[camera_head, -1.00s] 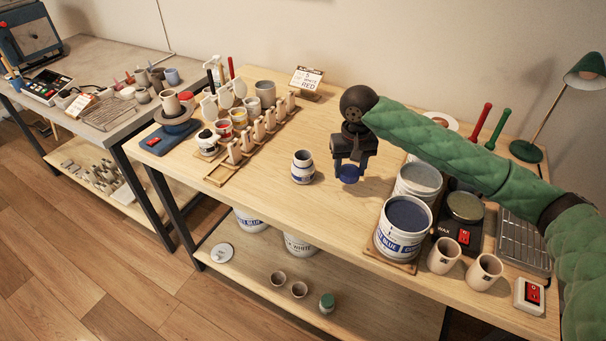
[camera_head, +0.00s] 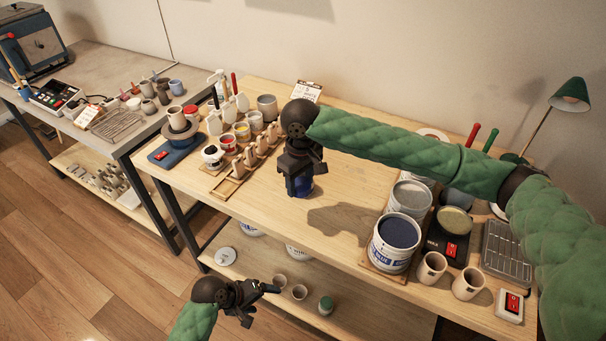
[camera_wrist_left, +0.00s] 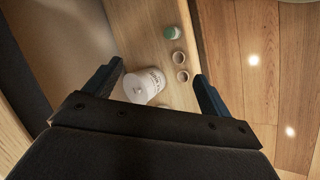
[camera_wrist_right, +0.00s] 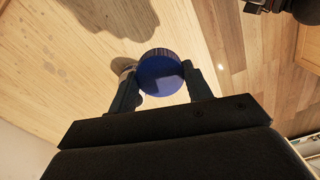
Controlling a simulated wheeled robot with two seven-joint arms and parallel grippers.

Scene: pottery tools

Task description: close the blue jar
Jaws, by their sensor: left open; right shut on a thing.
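The blue jar (camera_head: 302,188) stands on the wooden table, mostly hidden behind my right gripper (camera_head: 297,182). In the right wrist view the round blue lid (camera_wrist_right: 160,73) is gripped between the two fingers. My left gripper (camera_head: 260,304) is open and empty, in front of the table at the height of the lower shelf.
A rack of tools (camera_head: 248,160) and small paint jars stand left of the blue jar. Large glaze buckets (camera_head: 394,246), a scale (camera_head: 449,234) and cups (camera_head: 431,266) stand right. The table between jar and buckets is clear. Below my left gripper is a white bucket (camera_wrist_left: 145,86).

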